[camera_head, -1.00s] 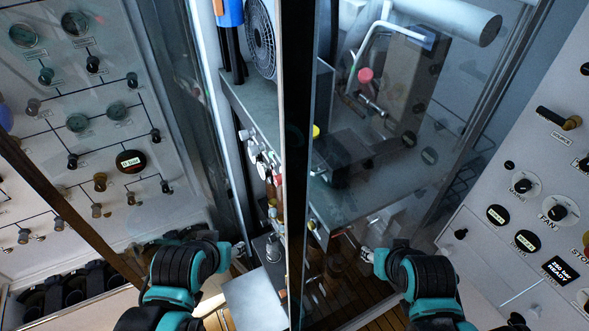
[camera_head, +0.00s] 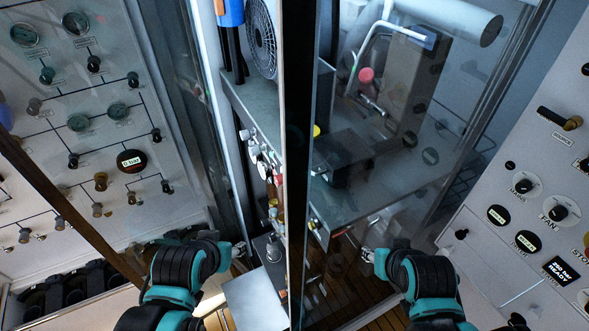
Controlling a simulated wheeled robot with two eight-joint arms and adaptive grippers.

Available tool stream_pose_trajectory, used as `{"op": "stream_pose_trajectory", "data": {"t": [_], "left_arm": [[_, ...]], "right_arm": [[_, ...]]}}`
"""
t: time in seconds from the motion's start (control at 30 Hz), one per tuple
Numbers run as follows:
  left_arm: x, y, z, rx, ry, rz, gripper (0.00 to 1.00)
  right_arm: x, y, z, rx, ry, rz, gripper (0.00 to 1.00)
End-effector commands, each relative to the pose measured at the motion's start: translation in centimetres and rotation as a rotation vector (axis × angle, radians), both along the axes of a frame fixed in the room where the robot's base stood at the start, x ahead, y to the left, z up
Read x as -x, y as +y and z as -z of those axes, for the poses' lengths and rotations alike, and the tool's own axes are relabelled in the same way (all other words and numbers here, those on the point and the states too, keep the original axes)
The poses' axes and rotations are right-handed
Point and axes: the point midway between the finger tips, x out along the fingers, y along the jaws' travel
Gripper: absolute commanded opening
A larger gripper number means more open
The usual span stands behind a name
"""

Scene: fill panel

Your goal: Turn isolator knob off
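The left panel (camera_head: 75,130) has several small black and brown knobs joined by lines. I cannot tell for sure which knob is the isolator. My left gripper (camera_head: 239,249) is low, left of centre, away from the knobs. My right gripper (camera_head: 367,255) is low, right of centre, well left of the right panel. Their finger gaps are too small to judge.
A dark upright door edge (camera_head: 296,180) divides the view, with a glass pane (camera_head: 400,200) to its right. Behind are a grey worktop (camera_head: 262,105), a fan (camera_head: 262,40) and a pipe (camera_head: 450,18).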

Motion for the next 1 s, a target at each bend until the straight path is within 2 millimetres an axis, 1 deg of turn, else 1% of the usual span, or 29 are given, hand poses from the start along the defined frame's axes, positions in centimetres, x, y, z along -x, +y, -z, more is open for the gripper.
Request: {"op": "stream_pose_trajectory", "data": {"t": [0.6, 0.7, 0.77, 0.87, 0.97, 1.0], "left_arm": [[0.0, 0.0, 0.0, 0.0, 0.0, 0.0, 0.47], [0.0, 0.0, 0.3, 0.0, 0.0, 0.0, 0.47], [0.0, 0.0, 0.9, 0.0, 0.0, 0.0, 0.47], [0.0, 0.0, 2.7, 0.0, 0.0, 0.0, 0.47], [0.0, 0.0, 5.5, 0.0, 0.0, 0.0, 0.47], [0.0, 0.0, 6.9, 0.0, 0.0, 0.0, 0.47]], "right_arm": [[0.0, 0.0, 0.0, 0.0, 0.0, 0.0, 0.4], [0.0, 0.0, 0.3, 0.0, 0.0, 0.0, 0.4], [0.0, 0.0, 0.9, 0.0, 0.0, 0.0, 0.4], [0.0, 0.0, 2.7, 0.0, 0.0, 0.0, 0.4], [0.0, 0.0, 5.5, 0.0, 0.0, 0.0, 0.4], [0.0, 0.0, 6.9, 0.0, 0.0, 0.0, 0.4]]}}
